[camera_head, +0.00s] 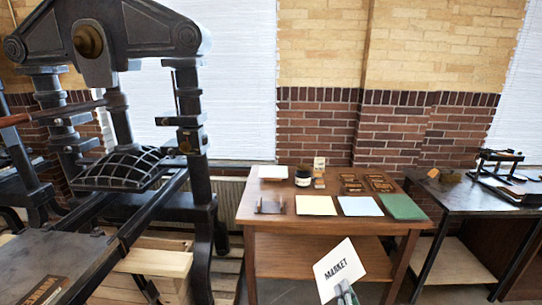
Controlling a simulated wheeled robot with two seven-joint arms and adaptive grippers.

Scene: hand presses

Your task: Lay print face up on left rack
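The print (339,266) is a white sheet with the dark word MARKET on its visible face. It is tilted, in the air in front of the wooden table at the bottom centre. My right gripper (346,292) is at the print's lower edge, and its grey fingers look shut on it. My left gripper is not in view. I cannot make out which thing is the left rack.
The wooden table (275,226) carries a cream sheet (316,205), a pale blue sheet (360,206), a green sheet (402,207), a dark jar (303,178) and type blocks. A large iron press (125,167) stands at left. A dark bench (462,212) stands at right.

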